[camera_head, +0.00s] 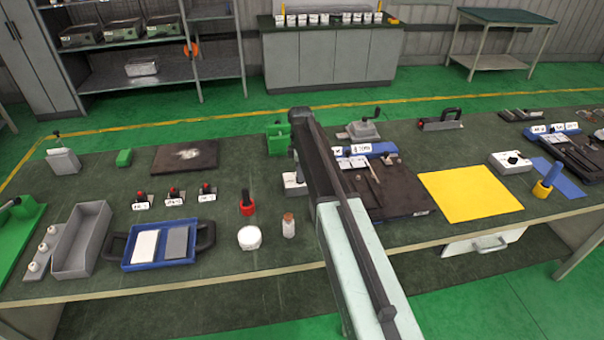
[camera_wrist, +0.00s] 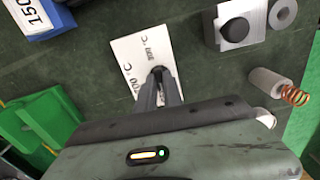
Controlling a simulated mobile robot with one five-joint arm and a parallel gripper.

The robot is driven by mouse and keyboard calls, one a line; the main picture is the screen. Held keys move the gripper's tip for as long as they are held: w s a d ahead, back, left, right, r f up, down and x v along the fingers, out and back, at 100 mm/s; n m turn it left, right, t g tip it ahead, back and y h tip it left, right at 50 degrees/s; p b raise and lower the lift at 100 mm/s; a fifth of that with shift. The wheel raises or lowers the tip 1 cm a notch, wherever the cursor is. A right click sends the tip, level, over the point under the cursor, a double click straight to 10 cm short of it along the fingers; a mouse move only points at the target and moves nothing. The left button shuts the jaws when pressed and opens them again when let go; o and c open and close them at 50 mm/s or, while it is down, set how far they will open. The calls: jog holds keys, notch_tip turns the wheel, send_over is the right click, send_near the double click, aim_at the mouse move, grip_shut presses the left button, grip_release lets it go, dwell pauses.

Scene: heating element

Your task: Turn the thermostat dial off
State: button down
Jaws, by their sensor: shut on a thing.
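The thermostat is a white plate (camera_wrist: 130,50) with printed °C marks, upper middle in the wrist view. One mark reads 300 °C; another is partly covered. Its small dark dial (camera_wrist: 157,70) sits between the fingertips of my gripper (camera_wrist: 159,77), which is shut on it. The fingers hide most of the dial, so I cannot tell where it points. In the head view the white thermostat box (camera_head: 293,184) stands mid-table, partly hidden behind my arm. My gripper's fingertips are hidden there.
In the wrist view a grey block with a black knob (camera_wrist: 235,30) and a cylinder with a copper coil (camera_wrist: 270,85) lie to the right. A green box (camera_wrist: 50,115) is at left. In the head view a red-based tool (camera_head: 247,206) and a white jar (camera_head: 249,238) stand left of my arm.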

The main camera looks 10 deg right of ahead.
jog(key=shift+n, duration=0.4)
jog(key=c, duration=1.5)
grip_release()
notch_tip(320, 180, up, 8)
jog(key=p, duration=0.8)
jog(key=shift+f, duration=0.1)
